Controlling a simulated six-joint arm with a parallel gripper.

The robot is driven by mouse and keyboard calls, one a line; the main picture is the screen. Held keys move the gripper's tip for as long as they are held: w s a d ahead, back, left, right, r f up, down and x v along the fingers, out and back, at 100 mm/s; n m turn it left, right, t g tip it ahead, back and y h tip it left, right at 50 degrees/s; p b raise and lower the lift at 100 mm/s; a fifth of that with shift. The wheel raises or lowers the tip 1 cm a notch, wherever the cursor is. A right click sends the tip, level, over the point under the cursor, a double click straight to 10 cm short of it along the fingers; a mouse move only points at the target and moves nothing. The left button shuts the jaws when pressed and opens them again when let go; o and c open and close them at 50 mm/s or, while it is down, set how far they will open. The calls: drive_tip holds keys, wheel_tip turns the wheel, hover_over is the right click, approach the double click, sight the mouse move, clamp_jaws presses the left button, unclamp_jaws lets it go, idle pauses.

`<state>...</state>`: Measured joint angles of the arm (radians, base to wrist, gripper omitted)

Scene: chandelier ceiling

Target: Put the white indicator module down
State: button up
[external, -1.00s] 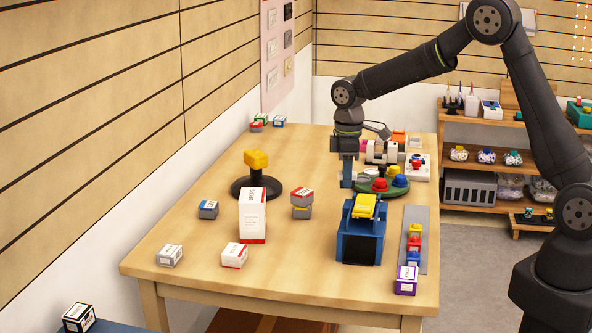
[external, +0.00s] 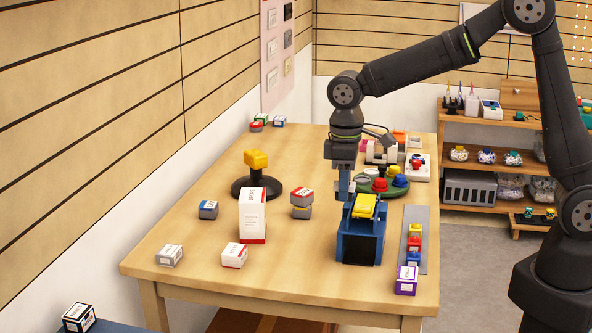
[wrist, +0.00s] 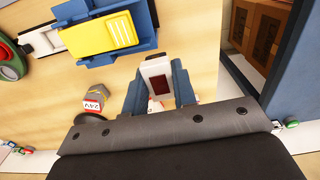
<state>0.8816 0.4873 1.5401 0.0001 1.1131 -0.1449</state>
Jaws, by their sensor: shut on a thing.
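The white indicator module (wrist: 156,72), with a dark red window, is held between the blue fingers of my gripper (wrist: 157,92) in the wrist view. In the external view my gripper (external: 343,190) points down at the left rear of the blue stand, and the module cannot be made out there. I cannot tell whether the module touches the table (external: 300,250).
A blue stand (external: 348,247) with a yellow top (external: 364,206) is close by. Behind it is a green disc (external: 370,186) with coloured buttons. Bare table lies between these boxes and the stand.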

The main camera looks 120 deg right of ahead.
drive_tip(key=w+a, duration=0.3)
drive_tip(key=a, duration=0.3)
hover_over(347, 279)
drive_tip(key=shift+m, duration=0.3)
wheel_tip(347, 279, down, 12)
drive_tip(key=shift+r, duration=0.1)
drive_tip(key=shift+f, duration=2.05)
drive_tip(key=shift+f, duration=0.15)
drive_tip(key=o, duration=1)
wheel_tip(347, 279, up, 12)
drive_tip(key=shift+r, duration=0.2)
